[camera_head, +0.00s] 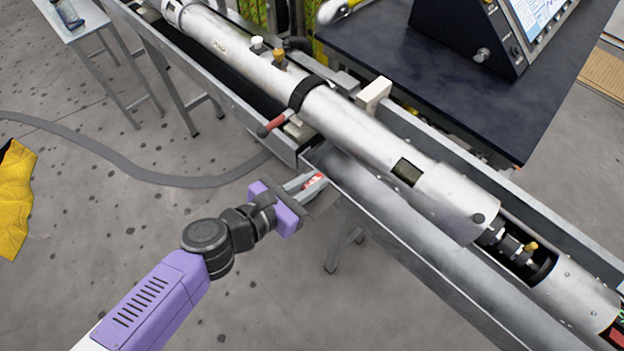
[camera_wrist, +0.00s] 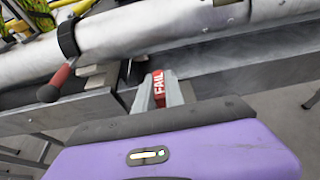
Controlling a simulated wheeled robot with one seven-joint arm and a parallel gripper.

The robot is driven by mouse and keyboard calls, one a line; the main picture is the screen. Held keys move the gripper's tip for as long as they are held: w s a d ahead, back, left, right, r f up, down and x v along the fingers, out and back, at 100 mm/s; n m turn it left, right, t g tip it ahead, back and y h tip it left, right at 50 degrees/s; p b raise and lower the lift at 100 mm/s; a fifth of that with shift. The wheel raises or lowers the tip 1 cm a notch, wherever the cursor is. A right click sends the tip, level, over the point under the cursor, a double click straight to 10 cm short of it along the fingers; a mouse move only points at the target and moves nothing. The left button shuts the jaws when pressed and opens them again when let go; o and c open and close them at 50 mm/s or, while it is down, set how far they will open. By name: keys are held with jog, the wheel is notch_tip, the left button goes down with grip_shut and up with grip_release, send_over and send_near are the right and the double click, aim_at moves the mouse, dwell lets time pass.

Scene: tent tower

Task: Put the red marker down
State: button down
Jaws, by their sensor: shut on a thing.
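My gripper (camera_head: 308,183) is shut on the red marker (camera_head: 315,181), a small red block between its fingertips. In the wrist view the marker (camera_wrist: 158,86) shows the white word "FAIL" on its face, and the grey fingers of my gripper (camera_wrist: 160,92) hold it on both sides. The gripper is at the near side of the long metal trough (camera_head: 400,230), close to its edge. From these views I cannot tell whether the marker touches the trough.
A long silver cylinder (camera_head: 370,130) lies along the trough. A red-handled lever (camera_head: 270,126) sticks out just beyond my gripper. A dark table (camera_head: 400,50) with a console (camera_head: 490,30) stands behind. A hose (camera_head: 130,170) lies on the open floor at left.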

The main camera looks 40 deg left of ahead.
jog(key=shift+f, duration=0.2)
jog(key=c, duration=1.4)
grip_release()
jog(key=shift+r, duration=0.1)
jog(key=shift+r, duration=0.15)
jog(key=b+v, duration=0.2)
jog(key=v, duration=1)
